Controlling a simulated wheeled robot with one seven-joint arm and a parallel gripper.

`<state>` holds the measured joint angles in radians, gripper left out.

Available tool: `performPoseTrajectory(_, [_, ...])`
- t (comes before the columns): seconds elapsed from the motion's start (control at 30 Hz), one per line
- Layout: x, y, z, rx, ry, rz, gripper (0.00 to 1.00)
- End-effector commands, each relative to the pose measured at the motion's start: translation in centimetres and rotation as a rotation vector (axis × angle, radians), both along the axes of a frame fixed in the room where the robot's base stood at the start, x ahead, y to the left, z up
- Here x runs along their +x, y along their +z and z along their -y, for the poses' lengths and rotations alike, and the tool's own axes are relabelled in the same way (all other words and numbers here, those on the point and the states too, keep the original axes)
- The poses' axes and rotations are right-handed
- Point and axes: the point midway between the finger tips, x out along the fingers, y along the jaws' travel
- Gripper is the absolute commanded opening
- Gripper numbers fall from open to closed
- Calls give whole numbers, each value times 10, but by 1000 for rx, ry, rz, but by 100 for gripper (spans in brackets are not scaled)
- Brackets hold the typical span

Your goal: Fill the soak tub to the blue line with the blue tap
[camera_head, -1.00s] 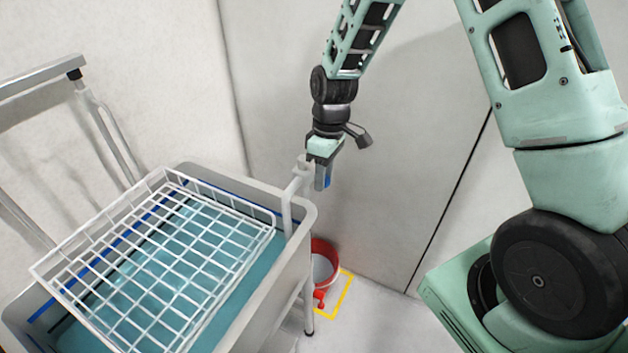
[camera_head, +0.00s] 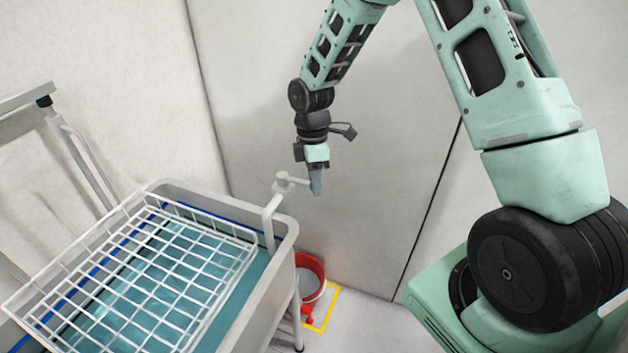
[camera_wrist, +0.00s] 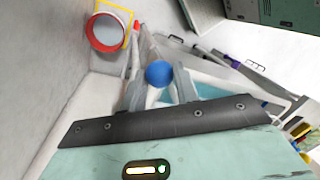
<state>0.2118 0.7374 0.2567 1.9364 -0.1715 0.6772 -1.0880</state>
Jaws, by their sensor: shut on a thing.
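The grey soak tub (camera_head: 285,240) stands at the left with blue-green water (camera_head: 235,298) in it. A blue line (camera_head: 92,272) runs along its inner wall; the water surface looks a little below it, with part of it hidden by a basket. A pale tap (camera_head: 270,212) rises at the tub's right corner. My gripper (camera_head: 315,182) is beside the tap's top, fingers pointing down, shut on the tap's handle. In the wrist view, the round blue end of the tap handle (camera_wrist: 158,73) sits between the fingers. Any stream from the spout is not clear.
A white wire basket (camera_head: 178,222) covers much of the tub's top. A grey rail frame (camera_head: 85,165) is at the left. Pale walls are close behind my gripper.

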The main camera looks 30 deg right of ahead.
Motion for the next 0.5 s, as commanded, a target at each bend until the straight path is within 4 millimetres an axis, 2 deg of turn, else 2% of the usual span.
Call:
performPoseTrajectory(0.33, [2, 1, 1, -1, 8, 6, 0])
performPoseTrajectory(0.37, [2, 1, 1, -1, 7, 7, 33])
performPoseTrajectory(0.4, [2, 1, 1, -1, 7, 7, 44])
performPoseTrajectory(0.43, [2, 1, 1, -1, 7, 6, 52])
performPoseTrajectory(0.5, [2, 1, 1, -2, 6, 5, 52])
